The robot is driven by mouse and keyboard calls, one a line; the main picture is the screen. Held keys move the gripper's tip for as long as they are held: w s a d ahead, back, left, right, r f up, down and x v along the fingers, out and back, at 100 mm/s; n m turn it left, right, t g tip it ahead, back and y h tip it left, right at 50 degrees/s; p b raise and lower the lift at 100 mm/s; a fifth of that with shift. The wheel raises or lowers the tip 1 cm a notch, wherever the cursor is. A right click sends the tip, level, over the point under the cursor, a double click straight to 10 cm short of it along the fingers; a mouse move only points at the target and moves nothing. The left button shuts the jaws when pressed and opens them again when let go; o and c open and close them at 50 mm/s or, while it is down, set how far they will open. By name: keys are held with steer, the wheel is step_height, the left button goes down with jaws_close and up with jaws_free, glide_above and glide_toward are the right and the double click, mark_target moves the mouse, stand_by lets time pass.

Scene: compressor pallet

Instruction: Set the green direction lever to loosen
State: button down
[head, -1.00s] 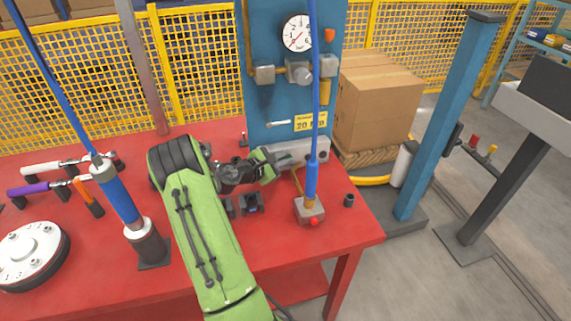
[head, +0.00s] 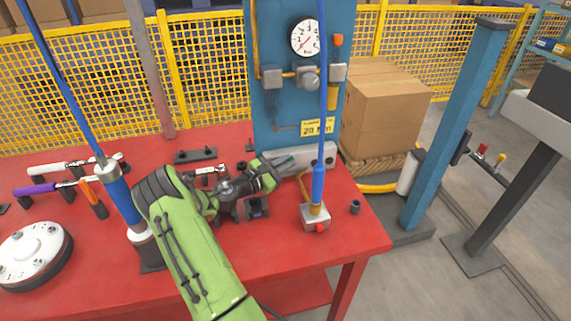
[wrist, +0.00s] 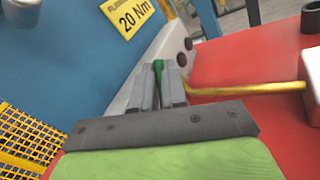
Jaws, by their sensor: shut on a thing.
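The green direction lever (wrist: 158,66) shows in the wrist view as a narrow green strip between my fingertips, in front of the light grey housing. My gripper (wrist: 160,78) is shut on it, with one grey finger on each side. Most of the lever is hidden by the fingers. In the head view my gripper (head: 282,164) reaches right to the grey housing (head: 318,155) at the foot of the blue panel. The lever cannot be made out there, and its setting marks are not readable.
A blue-handled tool on a metal block (head: 315,218) stands right of my gripper. A brass-coloured bent rod (wrist: 245,90) runs close to the fingers. A black-based holder (head: 257,207) lies just below my wrist. The blue panel (head: 280,105) rises behind.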

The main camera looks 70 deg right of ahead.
steer(key=c, duration=1.4)
jaws_free()
steer(key=shift+c, duration=0.2)
steer(key=shift+s+d+f+m+t+y+p, duration=0.1)
steer(key=shift+s+d+m+t+y+p, duration=0.1)
steer(key=shift+s+m+t+y+p, duration=0.3)
steer(key=shift+s+d+m+t+y+p, duration=0.2)
steer(key=shift+t+y+p, duration=0.15)
steer(key=shift+y, duration=0.35)
steer(key=t+y, duration=0.1)
steer(key=f+m+t+y+p, duration=0.1)
steer(key=s+f+t, duration=0.1)
steer(key=shift+d+y+p, duration=0.25)
steer(key=shift+y+p, duration=0.1)
steer(key=shift+y, duration=0.05)
steer(key=p+v, duration=0.3)
steer(key=v, duration=1.3)
steer(key=w+a+r+m+t+y+b, duration=0.1)
steer(key=w+a+m+t+b, duration=0.1)
steer(key=a, duration=0.6)
steer(key=w+a+r+m+t+y+b, duration=0.1)
steer(key=w+a+m+t+y+b, duration=0.1)
steer(key=w+a, duration=0.5)
steer(key=shift+a+t+b, duration=0.9)
steer(key=shift+a+t, duration=0.25)
